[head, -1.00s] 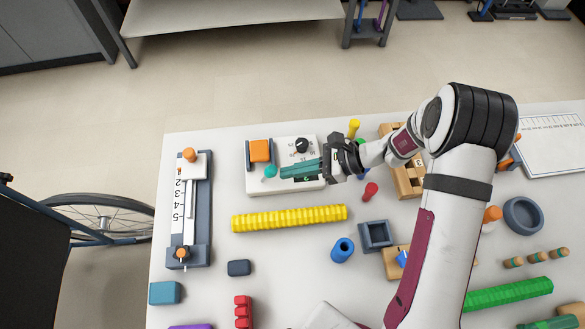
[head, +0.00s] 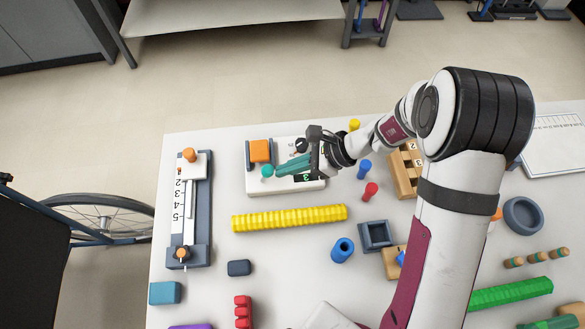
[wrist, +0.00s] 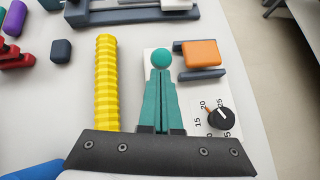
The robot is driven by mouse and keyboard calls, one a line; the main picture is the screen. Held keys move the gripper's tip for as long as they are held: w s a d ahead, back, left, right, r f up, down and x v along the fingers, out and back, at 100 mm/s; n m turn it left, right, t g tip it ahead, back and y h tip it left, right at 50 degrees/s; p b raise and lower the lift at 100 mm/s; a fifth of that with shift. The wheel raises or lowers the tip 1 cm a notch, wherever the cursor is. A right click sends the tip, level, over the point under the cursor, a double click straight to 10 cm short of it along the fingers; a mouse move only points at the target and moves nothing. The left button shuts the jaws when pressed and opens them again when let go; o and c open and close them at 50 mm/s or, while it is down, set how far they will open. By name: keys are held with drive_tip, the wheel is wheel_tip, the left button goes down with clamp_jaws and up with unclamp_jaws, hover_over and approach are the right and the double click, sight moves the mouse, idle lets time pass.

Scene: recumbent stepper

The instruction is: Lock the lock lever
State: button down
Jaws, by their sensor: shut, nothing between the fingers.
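The white panel (head: 258,186) lies on the table and carries a teal ball knob (head: 267,171), which looks like the lock lever's end. The knob also shows in the wrist view (wrist: 161,58). My gripper (head: 279,170) has teal fingers that are shut and empty. Its fingertips are right beside the knob, on its right in the head view and just below it in the wrist view (wrist: 160,74). I cannot tell whether they touch. The lever's shaft is hidden behind the fingers.
An orange block (head: 260,151) in a grey holder and a black dial (wrist: 220,118) sit on the same panel. A yellow ribbed bar (head: 290,217) lies in front of it. A slider unit with orange knobs (head: 189,155) stands to the left.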

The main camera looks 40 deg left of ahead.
sight(265, 170)
drive_tip(key=shift+s+a+r+t+h, duration=0.65)
drive_tip(key=shift+t+h, duration=0.15)
drive_tip(key=shift+h, duration=0.1)
drive_tip(key=shift+s+a+r+t+h, duration=0.35)
drive_tip(key=shift+s+a+t+h, duration=0.25)
drive_tip(key=shift+t+h, duration=0.3)
drive_tip(key=shift+s+a+r, duration=0.1)
drive_tip(key=shift+s+a, duration=0.5)
drive_tip(key=shift+a, duration=0.05)
drive_tip(key=shift+r, duration=0.15)
drive_tip(key=shift+r, duration=0.7)
drive_tip(key=shift+d, duration=0.1)
